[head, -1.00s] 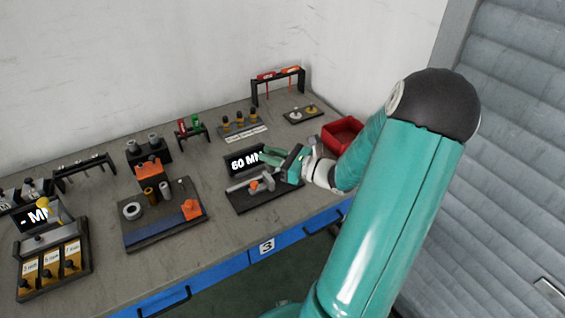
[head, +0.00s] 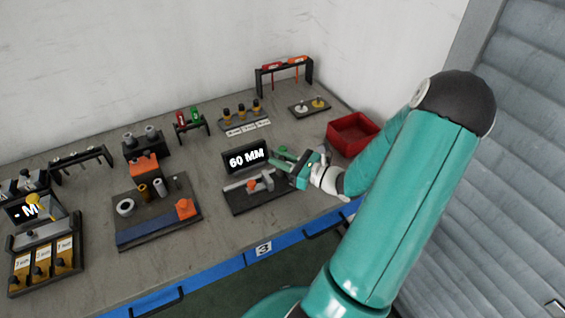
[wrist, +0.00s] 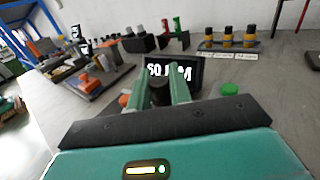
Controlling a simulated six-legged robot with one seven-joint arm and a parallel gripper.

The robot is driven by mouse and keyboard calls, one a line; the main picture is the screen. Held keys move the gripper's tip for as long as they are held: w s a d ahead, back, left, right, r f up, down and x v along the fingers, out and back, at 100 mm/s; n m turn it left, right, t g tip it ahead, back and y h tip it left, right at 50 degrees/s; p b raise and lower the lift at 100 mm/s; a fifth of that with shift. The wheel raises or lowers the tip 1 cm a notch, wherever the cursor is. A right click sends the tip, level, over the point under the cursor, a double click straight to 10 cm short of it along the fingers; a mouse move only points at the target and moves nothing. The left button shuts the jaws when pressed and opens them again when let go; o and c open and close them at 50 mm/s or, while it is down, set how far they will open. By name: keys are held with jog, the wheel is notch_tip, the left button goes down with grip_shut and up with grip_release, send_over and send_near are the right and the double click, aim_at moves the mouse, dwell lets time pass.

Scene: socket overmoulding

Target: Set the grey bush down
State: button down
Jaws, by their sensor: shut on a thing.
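My gripper (head: 277,156) is at the right end of the measuring fixture (head: 262,204), just in front of the "60 MM" display (head: 245,159). In the wrist view its two green fingers (wrist: 163,88) are closed around a dark grey cylinder (wrist: 160,93), which I take to be the grey bush. The fingers hide most of it, and I cannot tell whether its lower end touches anything. The fixture has a grey bar and an orange part (head: 252,186). The display also shows in the wrist view (wrist: 196,72).
A board (head: 133,240) left of the fixture bears a ring, upright bushes and orange blocks. A red bin (head: 352,150) stands behind my forearm. Small racks line the back. Bare bench lies between the board and the fixture. A green button (wrist: 229,89) is right of the fingers.

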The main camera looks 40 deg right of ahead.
jog(key=shift+a+f, duration=0.2)
jog(key=shift+f, duration=1.05)
jog(key=shift+d+f, duration=0.1)
jog(key=shift+f, duration=0.15)
jog(key=shift+w+d, duration=0.1)
jog(key=shift+f, duration=0.15)
jog(key=c, duration=1.3)
grip_release()
